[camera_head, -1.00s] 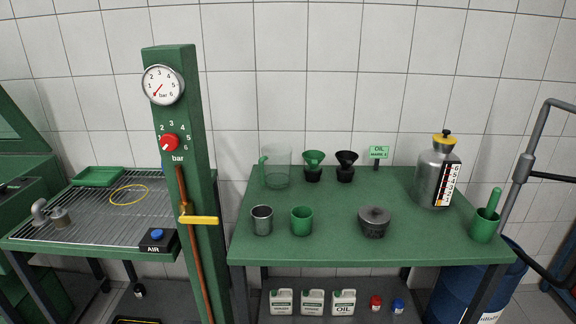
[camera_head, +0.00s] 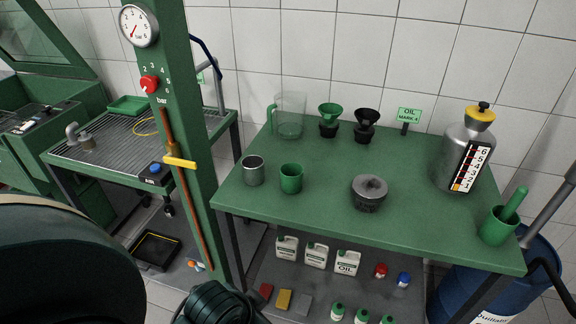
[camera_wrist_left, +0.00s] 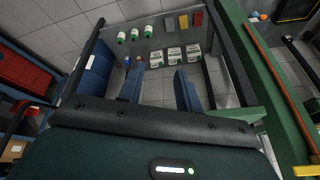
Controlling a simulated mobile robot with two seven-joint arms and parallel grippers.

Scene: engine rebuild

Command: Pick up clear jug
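The clear jug (camera_head: 290,116) is a see-through cylinder with a green handle on its left side. It stands upright at the back left of the green table (camera_head: 325,207), left of a green funnel (camera_head: 330,117). My left gripper shows in the left wrist view (camera_wrist_left: 158,86), its two blue fingers apart with nothing between them. It faces the lower shelf with canisters, and the jug is not seen in that view. In the head view, dark parts of my arm fill the lower left, well short of the jug. My right gripper is not in view.
A metal cup (camera_head: 253,171), a green cup (camera_head: 291,178) and a lidded dark pot (camera_head: 369,193) stand in front of the jug. A black funnel (camera_head: 366,124) and a steel tank (camera_head: 463,158) are to its right. A green post (camera_head: 177,130) rises left of the table.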

